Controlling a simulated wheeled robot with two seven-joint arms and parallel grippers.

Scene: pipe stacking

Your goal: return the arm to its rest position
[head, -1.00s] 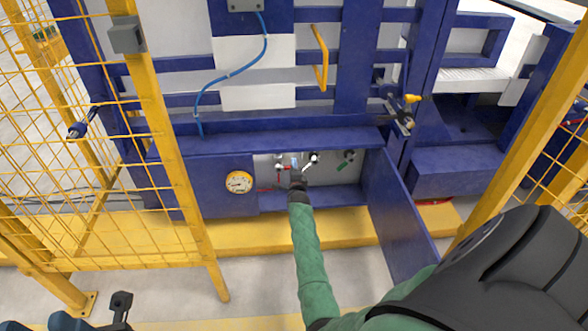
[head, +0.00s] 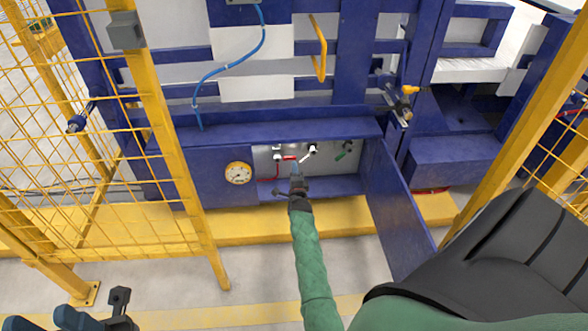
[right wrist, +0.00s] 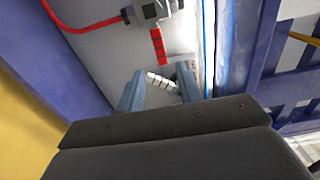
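My right arm in its green sleeve reaches up from the bottom of the head view to the open blue cabinet. My right gripper (head: 296,168) is at the cabinet's front, just below the red handle (head: 289,158) and white handle (head: 307,157). In the right wrist view its two blue-grey fingers (right wrist: 159,86) stand apart. The white handle (right wrist: 160,81) shows beyond the gap and the red handle (right wrist: 158,46) above it; nothing appears gripped. My left gripper (head: 92,318) is partly in view at the bottom left, cut off by the frame edge; its opening is unclear.
The cabinet door (head: 397,208) stands open to the right of my right arm. Yellow mesh fencing (head: 90,190) stands at left. The floor in front is clear.

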